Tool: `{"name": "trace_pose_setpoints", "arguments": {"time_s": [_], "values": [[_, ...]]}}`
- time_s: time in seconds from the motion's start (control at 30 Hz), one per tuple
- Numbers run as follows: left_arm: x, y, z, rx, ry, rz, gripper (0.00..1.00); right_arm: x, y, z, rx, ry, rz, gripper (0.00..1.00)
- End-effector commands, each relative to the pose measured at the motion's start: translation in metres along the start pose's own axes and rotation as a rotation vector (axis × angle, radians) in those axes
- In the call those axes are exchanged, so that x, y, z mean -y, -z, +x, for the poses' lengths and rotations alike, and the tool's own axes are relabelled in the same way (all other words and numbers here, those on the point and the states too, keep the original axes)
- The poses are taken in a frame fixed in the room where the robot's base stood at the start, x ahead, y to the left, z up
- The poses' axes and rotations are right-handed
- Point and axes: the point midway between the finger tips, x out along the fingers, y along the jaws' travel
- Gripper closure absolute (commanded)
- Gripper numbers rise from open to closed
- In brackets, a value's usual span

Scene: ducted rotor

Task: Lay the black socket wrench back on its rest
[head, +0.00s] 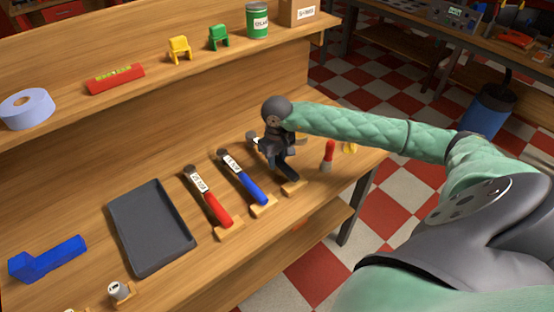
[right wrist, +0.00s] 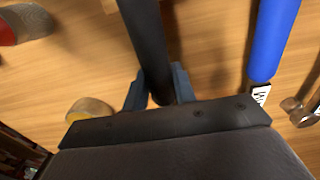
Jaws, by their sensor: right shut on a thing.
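The black socket wrench (head: 283,168) is at the right end of the row of tools on the bench, its handle end over a small wooden rest (head: 294,187). I cannot tell whether it touches the rest. Its head is mostly hidden by my right gripper (head: 276,148). In the right wrist view the black handle (right wrist: 146,40) runs up between the two fingers of the right gripper (right wrist: 158,90), which is shut on it. My left gripper is in neither view.
Just left lies a blue-handled wrench (head: 244,178), then a red-handled one (head: 209,197), both on wooden rests. A red-handled tool (head: 328,153) stands close on the right. A dark tray (head: 150,228) lies further left. A shelf (head: 150,85) runs behind.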

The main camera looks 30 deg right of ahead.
Motion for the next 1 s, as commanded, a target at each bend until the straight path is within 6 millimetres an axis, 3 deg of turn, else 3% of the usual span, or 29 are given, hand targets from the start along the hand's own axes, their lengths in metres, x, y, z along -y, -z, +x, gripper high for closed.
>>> {"name": "trace_pose_setpoints", "arguments": {"time_s": [0.47, 1.0], "values": [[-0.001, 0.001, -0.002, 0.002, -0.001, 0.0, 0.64, 0.0, 0.0, 0.001, -0.001, 0.0, 0.0, 1.0], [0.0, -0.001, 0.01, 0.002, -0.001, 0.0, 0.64, 0.0, 0.0, 0.007, -0.001, -0.001, 0.0, 1.0]]}}
